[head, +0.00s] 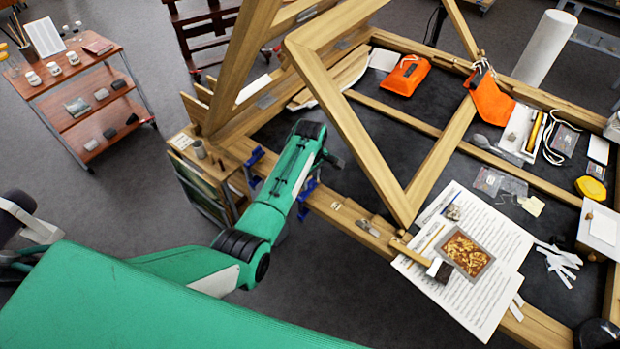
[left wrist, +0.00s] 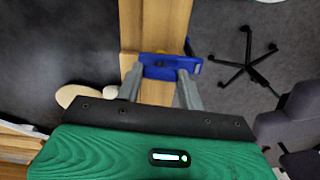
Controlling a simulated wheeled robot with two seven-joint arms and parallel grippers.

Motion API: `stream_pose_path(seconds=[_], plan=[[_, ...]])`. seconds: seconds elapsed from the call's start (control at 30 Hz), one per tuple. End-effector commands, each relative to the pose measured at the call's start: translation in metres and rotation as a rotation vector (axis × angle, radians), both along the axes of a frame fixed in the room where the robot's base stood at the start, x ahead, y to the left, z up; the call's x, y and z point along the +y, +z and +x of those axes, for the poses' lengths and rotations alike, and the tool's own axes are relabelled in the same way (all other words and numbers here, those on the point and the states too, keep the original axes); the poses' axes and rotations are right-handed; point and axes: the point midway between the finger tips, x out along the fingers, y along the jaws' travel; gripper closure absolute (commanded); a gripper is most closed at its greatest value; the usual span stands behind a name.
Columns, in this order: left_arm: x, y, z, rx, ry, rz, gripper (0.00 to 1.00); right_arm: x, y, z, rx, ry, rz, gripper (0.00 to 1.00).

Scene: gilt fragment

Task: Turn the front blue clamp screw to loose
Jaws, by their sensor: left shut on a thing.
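A blue clamp (left wrist: 165,66) sits across a wooden beam (left wrist: 155,25) in the left wrist view. My left gripper (left wrist: 160,76) is at this clamp, its two grey fingers on either side of the clamp's near part. It is shut on the clamp's screw, though the screw itself is mostly hidden. In the head view, one blue clamp (head: 306,192) shows partly behind my green left arm, and another blue clamp (head: 254,158) shows to its left on the wooden frame (head: 335,205). My right gripper is not in view.
Upright wooden frame bars (head: 350,125) rise right of my left arm. A shelf cart (head: 85,90) stands left. An office chair (left wrist: 246,62) is right of the beam.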

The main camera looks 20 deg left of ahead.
Motion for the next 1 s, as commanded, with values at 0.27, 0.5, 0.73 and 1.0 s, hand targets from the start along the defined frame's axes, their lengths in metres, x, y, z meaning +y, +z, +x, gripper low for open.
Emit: stream_pose_path(seconds=[0.27, 0.5, 0.73, 1.0], plan=[[0.0005, 0.0033, 0.0026, -0.008, 0.08, 0.0, 0.85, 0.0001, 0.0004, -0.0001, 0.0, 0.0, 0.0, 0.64], [0.0005, 0.0034, 0.0028, -0.008, 0.095, 0.001, 0.85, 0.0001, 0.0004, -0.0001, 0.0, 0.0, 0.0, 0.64], [0.0004, 0.0035, 0.0027, -0.008, 0.094, 0.001, 0.85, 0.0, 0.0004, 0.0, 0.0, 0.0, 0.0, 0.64], [0.0002, 0.0019, 0.0015, -0.004, 0.093, 0.0, 0.4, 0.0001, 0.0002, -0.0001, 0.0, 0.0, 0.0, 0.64]])
